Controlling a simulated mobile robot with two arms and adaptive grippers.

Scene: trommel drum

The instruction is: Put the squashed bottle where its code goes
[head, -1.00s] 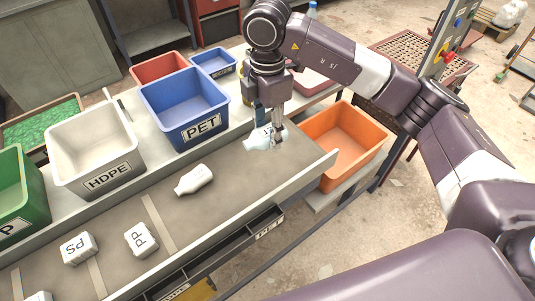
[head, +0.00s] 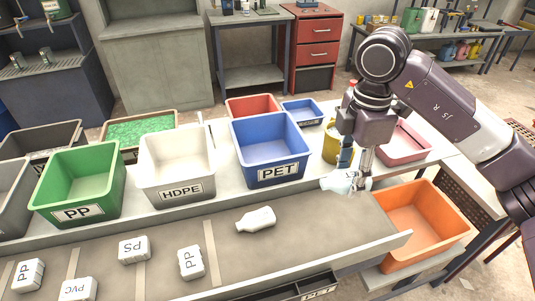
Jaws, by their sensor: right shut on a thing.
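The squashed bottle (head: 337,183), pale and bluish, is in my right gripper (head: 361,183) in the head view. The gripper is shut on it above the right end of the grey belt (head: 310,220). Its code cannot be read now; the fingers cover part of it. The blue bin marked PET (head: 268,150) stands just left of the gripper. The white bin marked HDPE (head: 176,168) and the green bin marked PP (head: 78,188) stand further left. My left gripper is not in view.
A white bottle (head: 256,219) lies on the belt, with several marked white blocks, such as one marked PS (head: 134,250), to its left. An orange bin (head: 418,222) is at the belt's right end. A yellow container (head: 333,147) and a pink tray (head: 405,143) stand behind the gripper.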

